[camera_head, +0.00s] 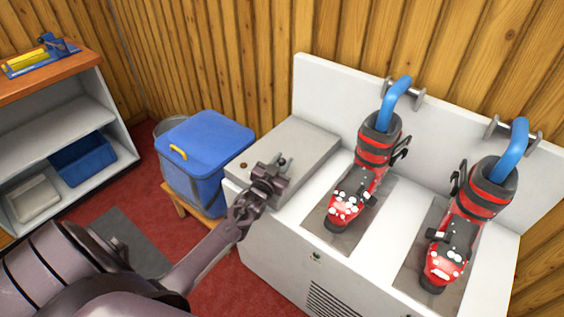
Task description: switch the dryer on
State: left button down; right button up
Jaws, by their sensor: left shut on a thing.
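The dryer (285,225) is a large white cabinet with a back panel against the wooden wall. A raised grey box (306,150) forms its left end. My left gripper (273,175) is over the top of this box, shut on a small dark switch (283,160) that is mostly hidden by the fingers. Two red and black boots, a left one (375,145) and a right one (478,193), sit on the dryer with blue hoses (395,98) entering their tops. My right gripper is not in view.
A blue lidded cooler (205,140) stands on a wooden stool left of the dryer. A shelf unit (60,118) at the far left holds a blue bin (83,160) and a pale tray. Red floor (150,205) lies between them.

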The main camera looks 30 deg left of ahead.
pick_arm(q)
jog(key=shift+a, duration=0.1)
jog(key=shift+a+r+n+p, duration=0.25)
jog(key=shift+a+n+p, duration=0.2)
jog(key=shift+n, duration=0.35)
jog(key=shift+w+a+n+g+p, duration=0.1)
jog(key=shift+a+n+g+p, duration=0.35)
jog(key=shift+n, duration=0.65)
jog(key=shift+a+n+h, duration=0.4)
jog(key=shift+a+n, duration=0.35)
jog(key=shift+n, duration=0.25)
jog(key=shift+a+f+n+g+p, duration=0.3)
jog(key=shift+a+n, duration=0.25)
jog(key=shift+n, duration=0.35)
jog(key=c, duration=1.2)
grip_release()
